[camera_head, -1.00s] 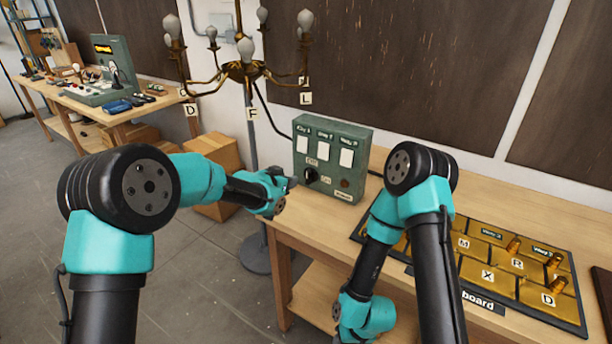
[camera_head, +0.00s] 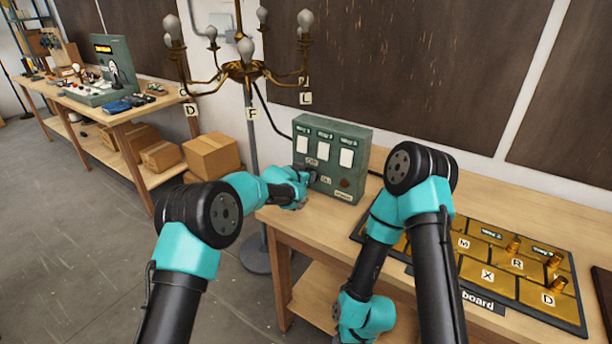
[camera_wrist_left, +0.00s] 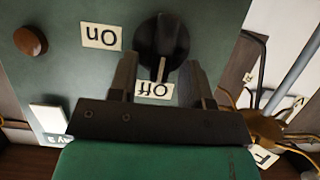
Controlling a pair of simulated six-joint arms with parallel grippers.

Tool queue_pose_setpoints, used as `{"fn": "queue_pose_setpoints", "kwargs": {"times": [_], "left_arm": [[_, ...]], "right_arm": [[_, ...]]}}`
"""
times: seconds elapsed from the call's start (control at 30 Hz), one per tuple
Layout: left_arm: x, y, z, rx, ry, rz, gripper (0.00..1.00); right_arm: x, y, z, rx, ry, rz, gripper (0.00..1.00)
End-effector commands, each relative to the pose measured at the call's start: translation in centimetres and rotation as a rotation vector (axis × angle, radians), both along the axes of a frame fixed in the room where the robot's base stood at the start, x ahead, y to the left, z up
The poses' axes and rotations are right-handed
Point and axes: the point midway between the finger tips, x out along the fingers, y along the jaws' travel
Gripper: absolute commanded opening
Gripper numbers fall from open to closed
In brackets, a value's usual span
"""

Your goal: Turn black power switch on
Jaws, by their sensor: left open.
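The black power switch (camera_wrist_left: 160,40) is a round knob on the green control box (camera_head: 352,135). In the left wrist view its pale pointer line points at the "Off" label (camera_wrist_left: 154,90); the "On" label (camera_wrist_left: 101,36) is beside the knob. Both labels appear upside down there. My left gripper (camera_head: 304,176) is at the box's front. In the left wrist view its two open fingers (camera_wrist_left: 160,78) reach toward the knob, one on each side of its pointer; I cannot tell whether they touch it. In the head view the gripper largely hides the knob. My right gripper is out of view.
A brown round button (camera_wrist_left: 30,41) is on the same box face. The brass lamp (camera_head: 245,70) with several bulbs stands close behind and left of the box. A board of brass plates (camera_head: 490,262) lies at the right of the wooden table (camera_head: 285,222).

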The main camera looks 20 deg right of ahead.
Motion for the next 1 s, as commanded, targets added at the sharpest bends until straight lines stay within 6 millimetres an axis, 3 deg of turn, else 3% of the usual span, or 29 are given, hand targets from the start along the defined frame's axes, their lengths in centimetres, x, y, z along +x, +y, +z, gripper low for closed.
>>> {"fn": "queue_pose_setpoints", "kwargs": {"times": [0.33,0.8,1.0], "left_arm": [[0.16,-0.15,-0.03,0.000,-0.001,0.000,0.44],[0.14,-0.13,-0.04,0.000,0.000,0.000,0.00],[0.14,-0.14,-0.04,0.001,-0.002,0.000,0.00]], "right_arm": [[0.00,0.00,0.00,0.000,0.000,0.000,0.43],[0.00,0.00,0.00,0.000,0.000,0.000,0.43],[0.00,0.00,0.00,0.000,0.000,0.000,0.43]]}}
